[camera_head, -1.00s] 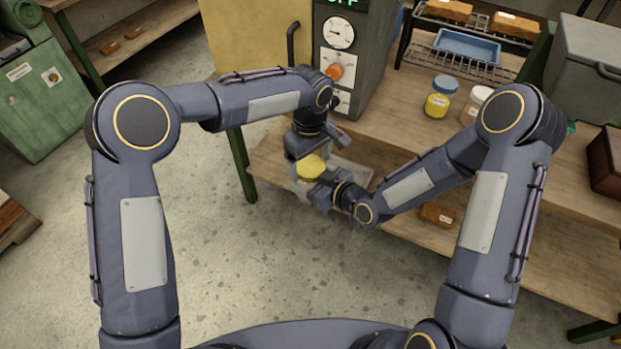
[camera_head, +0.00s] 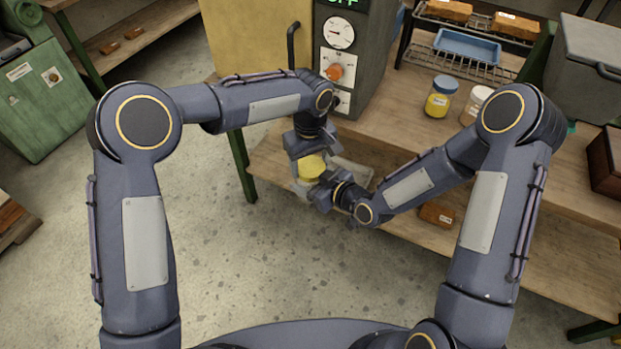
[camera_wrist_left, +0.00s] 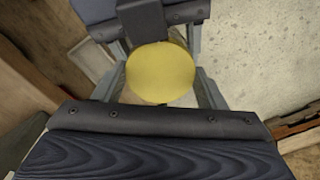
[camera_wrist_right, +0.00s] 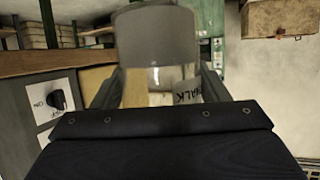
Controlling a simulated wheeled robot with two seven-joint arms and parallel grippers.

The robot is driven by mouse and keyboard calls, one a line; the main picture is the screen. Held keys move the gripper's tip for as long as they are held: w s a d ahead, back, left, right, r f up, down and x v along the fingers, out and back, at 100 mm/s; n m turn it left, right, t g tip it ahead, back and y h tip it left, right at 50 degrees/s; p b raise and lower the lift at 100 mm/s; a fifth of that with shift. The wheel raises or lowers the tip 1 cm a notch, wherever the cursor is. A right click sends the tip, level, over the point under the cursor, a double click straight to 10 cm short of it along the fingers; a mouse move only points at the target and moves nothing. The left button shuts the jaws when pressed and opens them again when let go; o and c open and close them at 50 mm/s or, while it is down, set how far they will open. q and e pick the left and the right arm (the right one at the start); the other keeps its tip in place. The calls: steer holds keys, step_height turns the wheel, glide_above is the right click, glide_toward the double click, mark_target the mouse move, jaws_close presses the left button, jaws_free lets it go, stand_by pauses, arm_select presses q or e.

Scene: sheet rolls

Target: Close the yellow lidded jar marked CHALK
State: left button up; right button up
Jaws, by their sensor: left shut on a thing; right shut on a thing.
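The CHALK jar has a yellow round lid (camera_head: 312,167) and a clear body, held in the air in front of the bench. My left gripper (camera_head: 309,172) points down from above and is shut on the lid, which shows between its fingers in the left wrist view (camera_wrist_left: 160,73). My right gripper (camera_head: 318,192) comes from the right, lower down, and is shut on the jar body. In the right wrist view the clear jar (camera_wrist_right: 160,78) shows pale contents and part of the CHALK label. My left gripper hides the lid there, so I cannot tell how it sits on the rim.
A yellow jar with a blue lid (camera_head: 440,96) and a pale-lidded jar (camera_head: 477,102) stand on the wooden bench (camera_head: 400,125). A grey machine with a dial (camera_head: 340,36) stands behind my left gripper. A lower shelf (camera_head: 520,260) holds an orange-brown block (camera_head: 436,214).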

arm_select(q)
steer(key=m, duration=0.4)
steer(key=o, duration=1.1)
steer(key=shift+r, duration=2.25)
steer(key=shift+c, duration=0.5)
